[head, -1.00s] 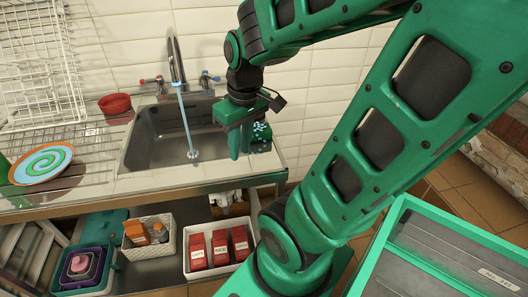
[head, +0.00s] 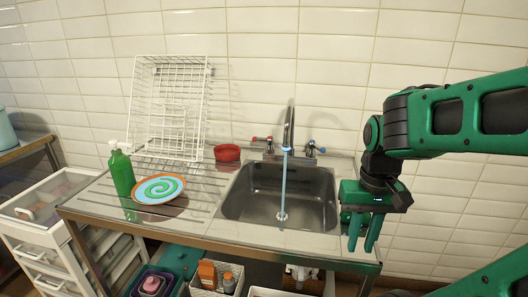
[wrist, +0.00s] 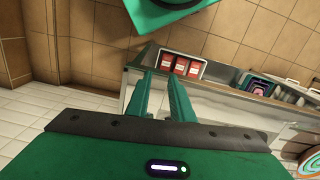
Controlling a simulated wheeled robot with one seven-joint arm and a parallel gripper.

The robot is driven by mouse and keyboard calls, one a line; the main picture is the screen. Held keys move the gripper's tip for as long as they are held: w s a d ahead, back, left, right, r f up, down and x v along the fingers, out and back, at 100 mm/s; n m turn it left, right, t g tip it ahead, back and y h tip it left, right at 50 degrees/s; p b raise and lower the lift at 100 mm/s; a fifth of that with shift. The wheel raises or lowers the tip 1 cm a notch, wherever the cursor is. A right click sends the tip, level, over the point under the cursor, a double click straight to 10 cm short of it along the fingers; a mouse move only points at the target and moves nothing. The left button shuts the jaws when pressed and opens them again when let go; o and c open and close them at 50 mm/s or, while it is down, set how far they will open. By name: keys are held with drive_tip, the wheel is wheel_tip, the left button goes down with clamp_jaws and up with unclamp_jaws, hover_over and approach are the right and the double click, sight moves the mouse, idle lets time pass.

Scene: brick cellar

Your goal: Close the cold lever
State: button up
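The cold lever is the blue tap handle (head: 311,149) to the right of the spout (head: 289,125); the red tap handle (head: 267,142) is on the left. A blue stream of water (head: 283,190) runs from the spout into the steel sink (head: 258,204). My gripper (head: 361,244) points down at the right end of the counter, right of the sink and apart from the blue handle. Its fingers stand apart with nothing between them, as in the wrist view (wrist: 164,80). The wrist view does not show the taps.
Bins with red boxes (wrist: 180,66) are on the lower shelf. The tiled wall (head: 345,60) is close behind the taps.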

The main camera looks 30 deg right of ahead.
idle(0.4)
drive_tip(key=shift+s+r, duration=0.15)
drive_tip(key=shift+s, duration=0.15)
drive_tip(key=c, duration=0.5)
drive_tip(key=w+d+r+n+h, duration=0.1)
drive_tip(key=w+d, duration=0.2)
drive_tip(key=w, duration=0.3)
drive_tip(key=w+d+r+t+h, duration=0.1)
drive_tip(key=w+d+r, duration=0.1)
drive_tip(key=w, duration=0.5)
drive_tip(key=w+d+r+n+t, duration=0.1)
drive_tip(key=w+d+r, duration=0.1)
drive_tip(key=w+d, duration=0.2)
drive_tip(key=shift+w+d+n+h, duration=0.15)
drive_tip(key=shift+w+h, duration=0.05)
drive_tip(key=shift+w, duration=0.45)
drive_tip(key=shift+w+d+n+h, duration=0.1)
drive_tip(key=shift+w+n+h, duration=0.1)
drive_tip(key=shift+w, duration=0.4)
clamp_jaws()
drive_tip(key=n+t+h, duration=0.3)
approach(317, 147)
wheel_tip(317, 147, down, 6)
drive_tip(key=w+d, duration=0.1)
drive_tip(key=d, duration=0.1)
drive_tip(key=shift+w+f, duration=0.2)
drive_tip(key=shift+w, duration=0.1)
